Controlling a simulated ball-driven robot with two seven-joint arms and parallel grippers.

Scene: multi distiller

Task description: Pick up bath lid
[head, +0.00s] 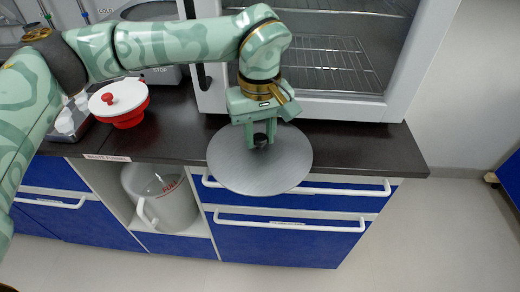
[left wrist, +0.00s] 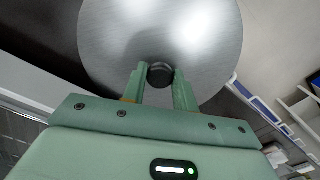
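The bath lid (head: 235,172) is a round grey metal disc with a black knob at its centre. In the head view it is at the counter's front edge and overhangs the blue drawers. My left gripper (head: 261,141) comes down over the middle of the lid, with its fingers on either side of the knob. In the left wrist view the lid (left wrist: 205,35) fills the top, and the black knob (left wrist: 160,73) sits between the two fingertips, which are closed against it. Whether the lid touches the counter is hard to tell. My right gripper is not in view.
A white oven (head: 400,85) with an open front and wire racks stands behind the lid. A red and white funnel container (head: 122,103) is on the dark counter (head: 375,150) at left. A pitcher (head: 165,200) stands in the shelf below. The counter right of the lid is clear.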

